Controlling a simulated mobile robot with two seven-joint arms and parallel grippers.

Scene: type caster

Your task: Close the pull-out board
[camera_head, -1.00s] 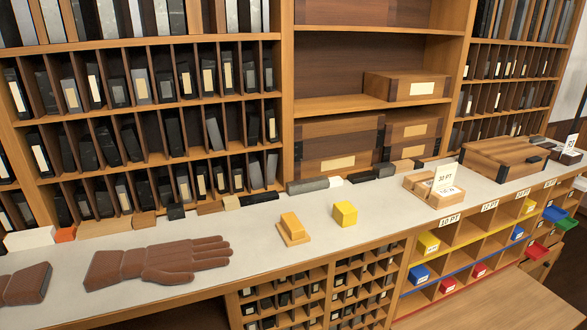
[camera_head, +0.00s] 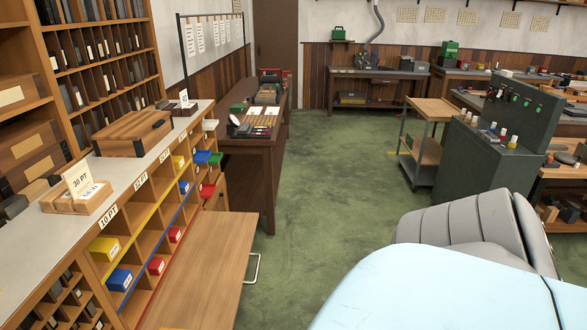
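The pull-out board (camera_head: 205,270) is a flat wooden panel. It sticks out from the front of the counter cabinet at the lower left, below the cubbyholes. A light metal handle (camera_head: 254,268) is on its outer edge. Neither of my grippers shows in the head view. The near end of the board runs out of the bottom of the picture.
The counter (camera_head: 60,232) carries a wooden case (camera_head: 133,132) and a small card holder (camera_head: 78,196). Coloured bins sit in the cubbyholes. Green floor (camera_head: 325,200) is open beyond the board. A green control cabinet (camera_head: 490,140) and a trolley (camera_head: 425,145) stand at the right.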

